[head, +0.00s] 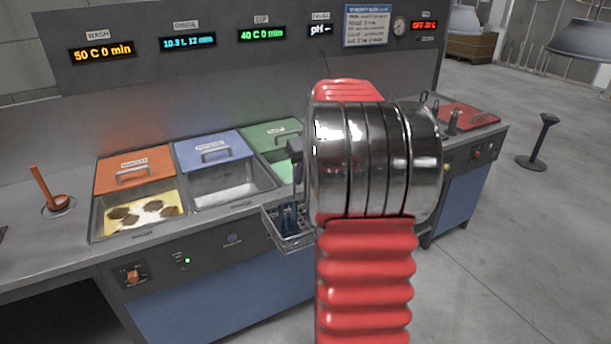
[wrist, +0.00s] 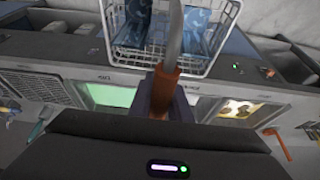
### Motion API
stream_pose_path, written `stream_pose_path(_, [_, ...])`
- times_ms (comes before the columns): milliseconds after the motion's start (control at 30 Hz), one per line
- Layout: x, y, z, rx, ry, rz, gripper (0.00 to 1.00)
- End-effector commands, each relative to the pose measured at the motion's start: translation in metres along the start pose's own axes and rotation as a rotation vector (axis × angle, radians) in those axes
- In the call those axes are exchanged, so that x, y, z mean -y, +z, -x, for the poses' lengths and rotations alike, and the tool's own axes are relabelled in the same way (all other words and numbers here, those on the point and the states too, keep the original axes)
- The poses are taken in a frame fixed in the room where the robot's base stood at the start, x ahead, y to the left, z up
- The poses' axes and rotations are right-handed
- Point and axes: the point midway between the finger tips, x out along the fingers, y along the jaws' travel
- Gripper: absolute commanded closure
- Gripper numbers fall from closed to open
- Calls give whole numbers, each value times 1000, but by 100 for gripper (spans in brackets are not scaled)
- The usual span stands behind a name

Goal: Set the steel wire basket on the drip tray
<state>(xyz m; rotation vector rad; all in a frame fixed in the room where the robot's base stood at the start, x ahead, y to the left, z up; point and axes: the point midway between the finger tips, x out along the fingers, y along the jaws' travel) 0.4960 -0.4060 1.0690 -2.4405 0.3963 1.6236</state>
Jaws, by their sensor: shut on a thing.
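The steel wire basket (head: 288,232) hangs in front of the counter's front edge in the head view, partly hidden by my arm. It carries blue patterned pieces and shows at the top of the wrist view (wrist: 135,62). My gripper (wrist: 162,103) is shut on the orange-brown grip of the basket's handle (wrist: 163,82). In the head view only a dark part of my gripper shows beside my arm. A slatted grey panel, apparently the drip tray (wrist: 52,88), lies left of the green tank in the wrist view. My arm hides that area in the head view.
Tanks with orange (head: 133,168), blue (head: 212,150) and green (head: 272,138) lids line the counter. The wash tank holds yellowish liquid with brown patches (head: 140,212). A red panel (head: 465,116) is at the right end.

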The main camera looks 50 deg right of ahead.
Motion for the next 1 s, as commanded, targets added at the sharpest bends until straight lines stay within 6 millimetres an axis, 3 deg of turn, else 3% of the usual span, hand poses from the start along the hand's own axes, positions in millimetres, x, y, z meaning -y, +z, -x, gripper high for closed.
stream_pose_path(467, [3,3,-15,-20,45,-140,100])
stream_pose_path(767, [52,6,-38,-20,53,-167,100])
stream_pose_path(1000, [115,8,-55,-20,38,-131,100])
